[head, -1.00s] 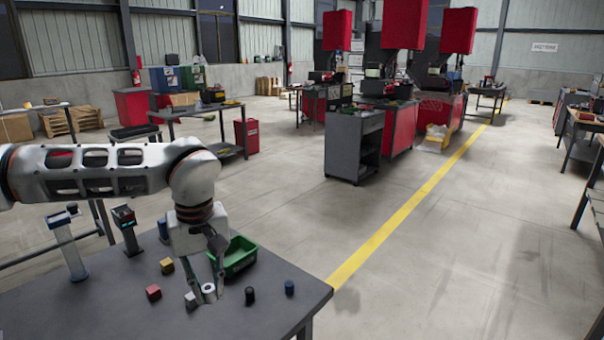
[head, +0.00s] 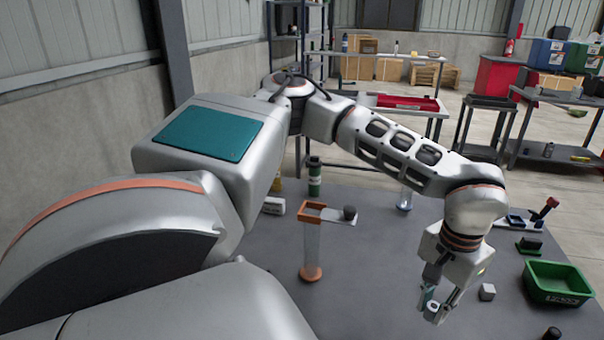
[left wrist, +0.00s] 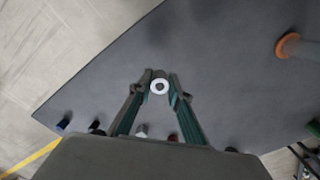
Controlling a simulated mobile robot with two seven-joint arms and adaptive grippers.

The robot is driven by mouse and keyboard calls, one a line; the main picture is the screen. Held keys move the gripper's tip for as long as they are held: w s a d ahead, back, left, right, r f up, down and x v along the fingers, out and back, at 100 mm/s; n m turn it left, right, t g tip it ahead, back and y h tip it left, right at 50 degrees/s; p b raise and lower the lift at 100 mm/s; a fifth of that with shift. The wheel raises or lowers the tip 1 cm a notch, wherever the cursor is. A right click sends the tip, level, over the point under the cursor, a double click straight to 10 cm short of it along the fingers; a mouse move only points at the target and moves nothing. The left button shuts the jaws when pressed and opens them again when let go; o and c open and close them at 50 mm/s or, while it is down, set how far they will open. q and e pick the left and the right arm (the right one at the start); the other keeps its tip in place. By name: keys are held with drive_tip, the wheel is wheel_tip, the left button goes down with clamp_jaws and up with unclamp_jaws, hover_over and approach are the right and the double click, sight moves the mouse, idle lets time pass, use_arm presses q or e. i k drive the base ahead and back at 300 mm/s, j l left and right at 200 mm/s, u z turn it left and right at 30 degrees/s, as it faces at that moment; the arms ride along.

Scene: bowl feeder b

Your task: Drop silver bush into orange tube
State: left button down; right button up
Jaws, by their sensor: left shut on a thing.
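The silver bush (head: 432,313), a small ring, is held between the fingertips of my left gripper (head: 436,306) above the dark table. In the left wrist view the ring (left wrist: 159,87) sits between the tips of the left gripper (left wrist: 160,88), its hole facing the camera. The orange tube (head: 313,245) stands upright on the table, clear-walled with an orange top frame and round orange base. It is left of the gripper in the head view, well apart from it. Its orange base (left wrist: 287,45) shows upper right in the left wrist view. My right gripper is not in view.
A green bin (head: 557,284) and a grey cube (head: 487,291) lie right of the gripper. A dark knob (head: 349,213) on a pale plate is beside the tube's top. Bare table lies between gripper and tube.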

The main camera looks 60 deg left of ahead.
sight(311, 272)
drive_tip(key=u, duration=1.35)
drive_tip(key=i+j, duration=0.1)
drive_tip(key=j, duration=0.6)
drive_tip(key=i+j, duration=0.1)
drive_tip(key=j, duration=0.65)
drive_tip(key=j+z, duration=0.45)
drive_tip(key=z, duration=0.25)
